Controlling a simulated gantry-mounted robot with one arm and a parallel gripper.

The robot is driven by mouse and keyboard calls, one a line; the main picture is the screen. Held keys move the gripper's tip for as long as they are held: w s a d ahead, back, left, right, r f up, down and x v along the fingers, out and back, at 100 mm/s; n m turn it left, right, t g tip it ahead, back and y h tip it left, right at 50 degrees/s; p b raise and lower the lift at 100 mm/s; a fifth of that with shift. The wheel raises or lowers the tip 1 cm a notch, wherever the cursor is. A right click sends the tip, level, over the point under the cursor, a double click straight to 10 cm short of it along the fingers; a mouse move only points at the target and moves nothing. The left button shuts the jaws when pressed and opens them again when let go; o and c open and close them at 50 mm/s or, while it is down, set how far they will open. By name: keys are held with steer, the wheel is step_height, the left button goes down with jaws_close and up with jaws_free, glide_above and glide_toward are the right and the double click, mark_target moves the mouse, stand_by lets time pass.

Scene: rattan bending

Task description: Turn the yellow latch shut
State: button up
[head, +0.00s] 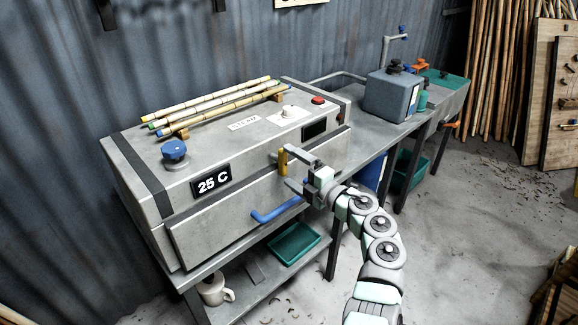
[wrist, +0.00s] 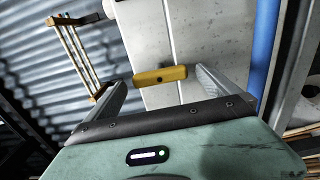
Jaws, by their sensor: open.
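The yellow latch (head: 283,161) is on the front of the grey steam box (head: 235,185), near the lid seam, and looks upright in the head view. In the wrist view the latch (wrist: 160,76) is a short yellow bar with a dark pivot in its middle, lying across the seam. My gripper (head: 287,168) is open at the box front, its fingers above and below the latch. In the wrist view the fingertips of my gripper (wrist: 160,78) are close to the latch's two ends. I cannot tell whether either finger touches it.
The blue handle bar (head: 277,211) juts from the box front just below my gripper. On the lid are several bamboo poles (head: 215,107), a blue knob (head: 174,150) and a red button (head: 318,100). A grey tank (head: 390,95) stands to the right. The floor in front has free room.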

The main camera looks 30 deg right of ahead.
steer(key=p+v, duration=0.1)
steer(key=v, duration=0.8)
steer(key=shift+s, duration=0.15)
